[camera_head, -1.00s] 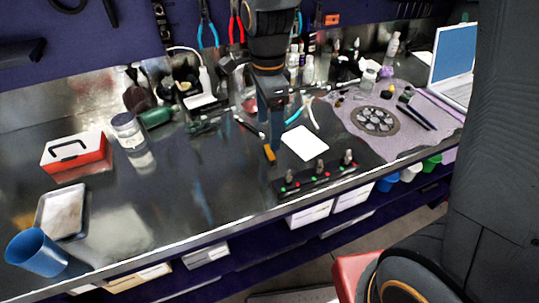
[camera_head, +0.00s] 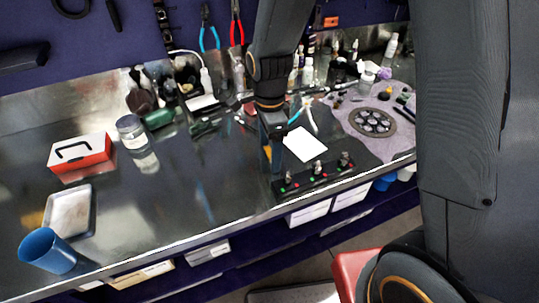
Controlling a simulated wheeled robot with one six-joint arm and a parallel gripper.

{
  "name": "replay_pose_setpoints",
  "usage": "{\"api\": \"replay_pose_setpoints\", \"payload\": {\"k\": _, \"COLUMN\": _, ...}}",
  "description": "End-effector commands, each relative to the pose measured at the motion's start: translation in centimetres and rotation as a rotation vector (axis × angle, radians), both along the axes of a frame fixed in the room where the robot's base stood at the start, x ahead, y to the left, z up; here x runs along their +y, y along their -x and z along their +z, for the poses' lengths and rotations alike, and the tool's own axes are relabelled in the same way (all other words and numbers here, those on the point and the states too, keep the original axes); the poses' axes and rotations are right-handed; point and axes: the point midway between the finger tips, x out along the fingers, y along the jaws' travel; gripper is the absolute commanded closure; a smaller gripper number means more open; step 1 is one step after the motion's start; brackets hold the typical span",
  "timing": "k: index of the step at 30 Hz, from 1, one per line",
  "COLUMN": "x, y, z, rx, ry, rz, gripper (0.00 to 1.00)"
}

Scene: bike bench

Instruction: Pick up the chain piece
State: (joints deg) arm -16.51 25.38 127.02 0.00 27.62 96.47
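My gripper (camera_head: 270,168) points down over the front middle of the metal bench, just left of a black strip with several small upright metal pieces (camera_head: 313,176). The fingers are dark and seen nearly edge-on, so I cannot tell whether they are open or hold anything. I cannot make out the chain piece for certain in this view; it may be too small or hidden behind the gripper.
A white card (camera_head: 306,145) lies right of the gripper. The bench's middle left is clear.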

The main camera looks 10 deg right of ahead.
Motion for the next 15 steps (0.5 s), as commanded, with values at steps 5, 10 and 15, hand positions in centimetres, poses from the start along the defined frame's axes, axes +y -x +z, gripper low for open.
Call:
{"api": "replay_pose_setpoints", "payload": {"k": 5, "x": 0.00, "y": -0.01, "z": 0.02, "rx": 0.000, "ry": 0.000, "rz": 0.000, "gripper": 0.59}}
{"api": "replay_pose_setpoints", "payload": {"k": 10, "x": 0.01, "y": -0.01, "z": 0.03, "rx": 0.000, "ry": 0.000, "rz": 0.000, "gripper": 0.69}}
{"api": "replay_pose_setpoints", "payload": {"k": 15, "x": 0.02, "y": -0.04, "z": 0.15, "rx": -0.001, "ry": 0.000, "rz": 0.000, "gripper": 0.69}}
